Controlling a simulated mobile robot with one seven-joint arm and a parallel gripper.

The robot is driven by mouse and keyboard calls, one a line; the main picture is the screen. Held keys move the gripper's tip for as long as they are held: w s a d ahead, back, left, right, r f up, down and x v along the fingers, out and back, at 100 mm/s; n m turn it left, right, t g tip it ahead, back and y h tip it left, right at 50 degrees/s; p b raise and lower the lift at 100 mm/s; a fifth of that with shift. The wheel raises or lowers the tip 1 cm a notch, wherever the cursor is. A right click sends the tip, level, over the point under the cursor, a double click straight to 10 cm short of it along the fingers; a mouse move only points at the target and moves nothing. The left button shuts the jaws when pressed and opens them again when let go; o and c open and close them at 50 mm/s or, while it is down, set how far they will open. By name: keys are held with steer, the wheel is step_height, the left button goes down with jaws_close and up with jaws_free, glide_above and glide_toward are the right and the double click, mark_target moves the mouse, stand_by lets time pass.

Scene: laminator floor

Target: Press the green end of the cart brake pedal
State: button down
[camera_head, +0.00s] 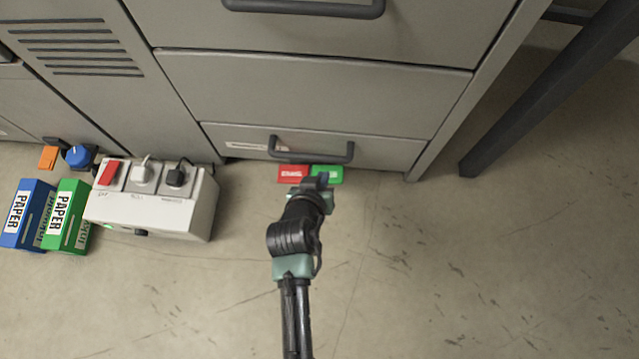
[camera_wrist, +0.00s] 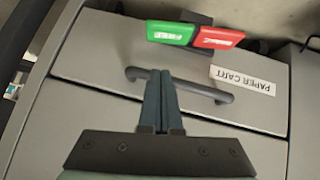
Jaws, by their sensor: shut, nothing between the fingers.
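The brake pedal sticks out low at the foot of the grey paper cart (camera_head: 315,90). Its green end (camera_head: 328,174) is on the right and its red end (camera_head: 292,173) on the left in the head view. In the wrist view the green end (camera_wrist: 170,32) is left of the red end (camera_wrist: 219,38). My gripper (camera_head: 322,180) is shut and empty, its tips overlapping the lower edge of the green end in the head view. In the wrist view my gripper (camera_wrist: 160,76) points toward the green end with a visible gap; contact does not show.
The bottom drawer's dark handle (camera_head: 311,150) is just above the pedal and passes behind my fingers in the wrist view. A white power box (camera_head: 150,214) with a red switch and plugs stands left, beside green (camera_head: 67,215) and blue (camera_head: 27,214) paper boxes. Floor at right is clear.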

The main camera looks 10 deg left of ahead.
mark_target(336, 182)
steer(key=b+x, duration=0.3)
steer(key=x, duration=0.2)
steer(key=shift+f, duration=0.2)
step_height(336, 182, down, 2)
steer(key=shift+d+b, duration=0.2)
steer(key=shift+b, duration=0.75)
steer(key=shift+d+f+b, duration=0.15)
steer(key=shift+f+b, duration=0.55)
steer(key=shift+f, duration=0.05)
steer(key=shift+r, duration=0.1)
steer(key=shift+d+y+p, duration=0.3)
steer(key=shift+y+p, duration=0.1)
steer(key=shift+p, duration=0.75)
steer(key=shift+d+f+m+y+p, duration=0.35)
steer(key=shift+f+m+y+p, duration=0.2)
steer(key=shift+p, duration=0.4)
steer(key=shift+d+f, duration=0.25)
steer(key=shift+f, duration=0.5)
